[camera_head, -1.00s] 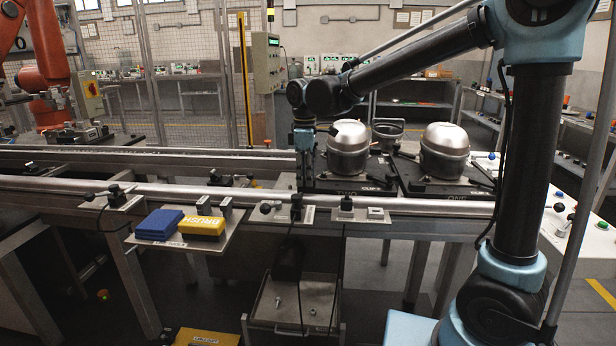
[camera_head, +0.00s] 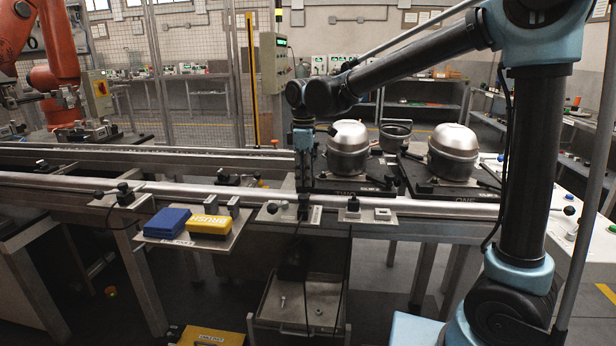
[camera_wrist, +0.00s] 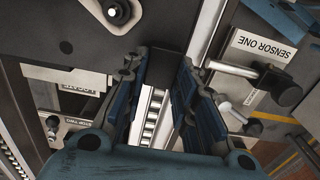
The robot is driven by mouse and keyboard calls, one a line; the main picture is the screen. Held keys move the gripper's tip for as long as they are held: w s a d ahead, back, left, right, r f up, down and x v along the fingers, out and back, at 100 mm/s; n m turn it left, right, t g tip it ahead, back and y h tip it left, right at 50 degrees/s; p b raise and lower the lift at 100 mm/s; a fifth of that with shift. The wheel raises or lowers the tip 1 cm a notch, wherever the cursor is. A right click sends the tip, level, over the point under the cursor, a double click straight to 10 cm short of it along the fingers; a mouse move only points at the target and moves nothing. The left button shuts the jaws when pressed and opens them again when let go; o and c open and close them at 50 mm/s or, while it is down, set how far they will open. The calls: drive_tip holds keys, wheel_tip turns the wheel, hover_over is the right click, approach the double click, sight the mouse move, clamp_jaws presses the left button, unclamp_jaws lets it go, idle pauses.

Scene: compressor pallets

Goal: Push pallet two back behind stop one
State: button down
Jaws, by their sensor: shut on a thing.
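Pallet two (camera_head: 325,189) is a dark plate marked TWO, carrying a silver compressor (camera_head: 348,148), on the conveyor. My gripper (camera_head: 303,183) points down at its left end. In the wrist view my gripper (camera_wrist: 163,100) has its blue fingers on both sides of a dark block (camera_wrist: 164,66) at the dark plate (camera_wrist: 215,15); their contact is partly hidden. Pallet one (camera_head: 465,191), marked ONE, stands to the right with its own compressor. Small stop or sensor fixtures (camera_head: 353,208) sit along the front rail; I cannot tell which is stop one in the head view.
The front rail (camera_head: 230,192) runs past a shelf with a blue block (camera_head: 167,222) and a yellow brush block (camera_head: 210,226). The wrist view shows a SENSOR ONE label (camera_wrist: 262,45) at the right. The rails left of my gripper look mostly clear.

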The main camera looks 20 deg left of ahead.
drive_tip(key=shift+s+a, duration=0.4)
drive_tip(key=shift+a, duration=1.75)
drive_tip(key=shift+s+a, duration=0.45)
drive_tip(key=shift+a, duration=1.75)
drive_tip(key=shift+s+a, duration=0.4)
drive_tip(key=shift+a, duration=1.75)
drive_tip(key=c, duration=1.2)
unclamp_jaws()
drive_tip(key=shift+s, duration=0.15)
wheel_tip(320, 180, up, 12)
